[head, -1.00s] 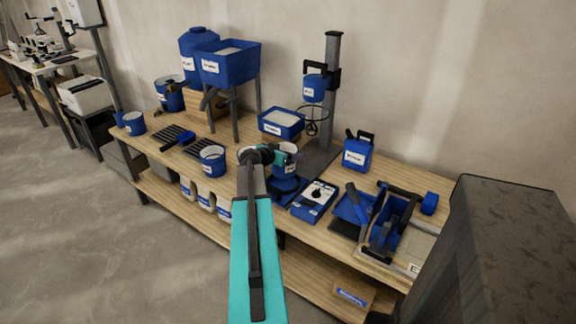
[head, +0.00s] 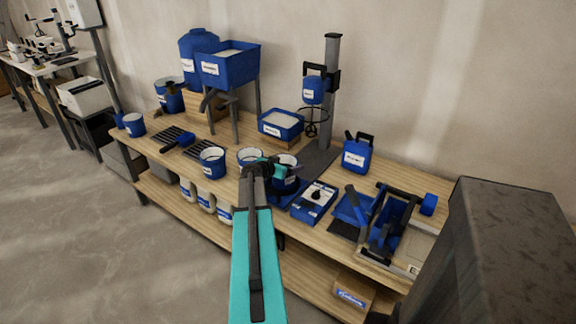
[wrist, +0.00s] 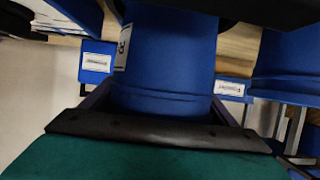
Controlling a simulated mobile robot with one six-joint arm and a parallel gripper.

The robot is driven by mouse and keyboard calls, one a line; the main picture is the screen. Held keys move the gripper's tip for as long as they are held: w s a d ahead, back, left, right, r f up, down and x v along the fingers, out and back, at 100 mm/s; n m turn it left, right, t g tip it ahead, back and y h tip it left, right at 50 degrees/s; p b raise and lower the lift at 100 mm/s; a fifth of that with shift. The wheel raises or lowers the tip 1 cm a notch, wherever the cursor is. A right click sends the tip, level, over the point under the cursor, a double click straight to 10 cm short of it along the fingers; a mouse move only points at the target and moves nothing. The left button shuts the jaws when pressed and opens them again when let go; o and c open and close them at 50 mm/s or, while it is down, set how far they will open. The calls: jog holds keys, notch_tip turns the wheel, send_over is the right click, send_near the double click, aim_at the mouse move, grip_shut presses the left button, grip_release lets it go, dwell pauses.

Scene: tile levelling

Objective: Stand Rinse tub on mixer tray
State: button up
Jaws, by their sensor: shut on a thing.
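The tub in my gripper, blue with a pale inside (head: 287,160), is at the middle of the bench in front of the mixer stand. In the wrist view the blue tub (wrist: 165,55) fills the space between the fingers, with a label on its left side that I cannot read. My gripper (head: 282,170) is shut on it. A flat blue tray (head: 274,201) shows partly below the tub. I cannot tell whether the tub touches it. The mixer stand (head: 325,130) rises behind, with a wire whisk hanging above.
Two blue tubs, one at left (head: 212,163) and one beside my gripper (head: 250,157), stand close by. A blue control box (head: 314,203) is just right of the tray. A blue canister (head: 356,155) and a tool caddy (head: 392,220) stand further right.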

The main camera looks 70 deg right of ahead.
jog(key=shift+f, duration=0.4)
jog(key=shift+f, duration=0.1)
jog(key=o, duration=1.5)
jog(key=b+v, duration=0.2)
jog(key=v, duration=1)
